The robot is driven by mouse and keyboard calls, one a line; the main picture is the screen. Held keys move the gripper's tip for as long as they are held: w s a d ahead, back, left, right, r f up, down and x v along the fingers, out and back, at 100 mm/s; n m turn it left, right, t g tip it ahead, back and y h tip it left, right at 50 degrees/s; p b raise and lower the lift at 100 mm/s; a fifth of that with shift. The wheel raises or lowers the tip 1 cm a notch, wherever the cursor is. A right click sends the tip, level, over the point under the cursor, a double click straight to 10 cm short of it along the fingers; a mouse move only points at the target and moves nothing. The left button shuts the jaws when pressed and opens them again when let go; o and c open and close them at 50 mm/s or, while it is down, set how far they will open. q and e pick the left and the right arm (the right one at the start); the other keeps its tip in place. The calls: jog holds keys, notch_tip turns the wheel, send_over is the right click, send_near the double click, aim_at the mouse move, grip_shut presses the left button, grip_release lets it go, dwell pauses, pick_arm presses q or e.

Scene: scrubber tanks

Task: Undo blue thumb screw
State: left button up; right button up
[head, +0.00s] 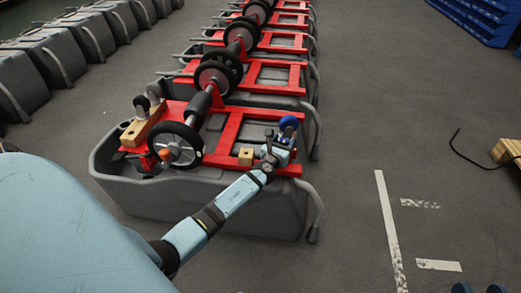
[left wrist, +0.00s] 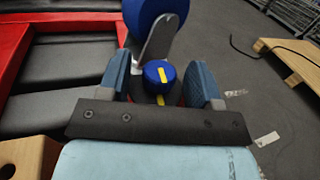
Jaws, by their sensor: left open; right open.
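The blue thumb screw (left wrist: 160,76), a round knob with a yellow stripe, shows in the left wrist view. It sits below a grey bracket that carries a larger blue wheel (left wrist: 148,14). My left gripper (head: 278,146) is open at the front right corner of the nearest red frame. In the left wrist view its two blue fingers stand on either side of the knob, with visible gaps. In the head view the gripper largely hides the knob, and the blue wheel (head: 288,122) shows just above it. My right gripper (head: 479,289) shows only its two fingertips, apart and empty, at the bottom right edge.
The red frame (head: 225,150) lies on a grey tank (head: 225,220), with black wheels and wooden blocks (head: 246,156) on it. A grey bent hose (head: 312,205) hangs at the tank's right end. More tanks stand behind.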

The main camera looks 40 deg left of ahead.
aim_at(282, 143)
pick_arm(q)
jog(key=shift+a+f+m+h+b, duration=0.2)
jog(key=shift+f+m+h+b, duration=0.25)
jog(key=shift+m+h+b, duration=0.35)
jog(key=shift+r+t+h, duration=0.15)
jog(key=shift+t+h, duration=0.15)
jog(key=shift+h, duration=0.3)
jog(key=s, duration=0.1)
jog(key=s+p, duration=0.1)
jog(key=s, duration=0.2)
jog(key=shift+d+r+p, duration=0.3)
jog(key=shift+r+p, duration=0.05)
jog(key=shift+p, duration=0.05)
jog(key=s+d+p, duration=0.1)
jog(key=s, duration=0.8)
jog(key=shift+s, duration=0.4)
